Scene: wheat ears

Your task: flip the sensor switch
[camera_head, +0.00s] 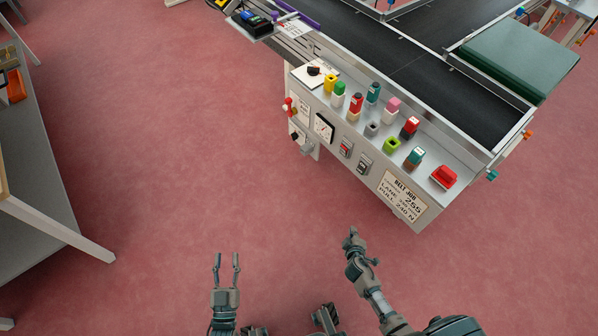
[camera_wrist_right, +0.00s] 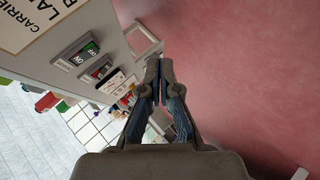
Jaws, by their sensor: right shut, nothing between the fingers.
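Two rocker switches are set in the front face of the conveyor's control panel: a red-marked switch (camera_head: 346,147) and a darker one (camera_head: 364,163) to its right. In the right wrist view they show as a green rocker with "ON" lettering (camera_wrist_right: 82,52) and a red one (camera_wrist_right: 98,70). I cannot read which is the sensor switch. My right gripper (camera_head: 350,236) is shut and empty, in front of and below the panel, apart from it; it also shows in the right wrist view (camera_wrist_right: 157,72). My left gripper (camera_head: 227,262) is open and empty over the floor, further left.
Several coloured knobs and blocks stand on the panel's top ledge, with a red button (camera_head: 444,176) at the right end. A label plate (camera_head: 403,197) lies right. The floor in front is clear.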

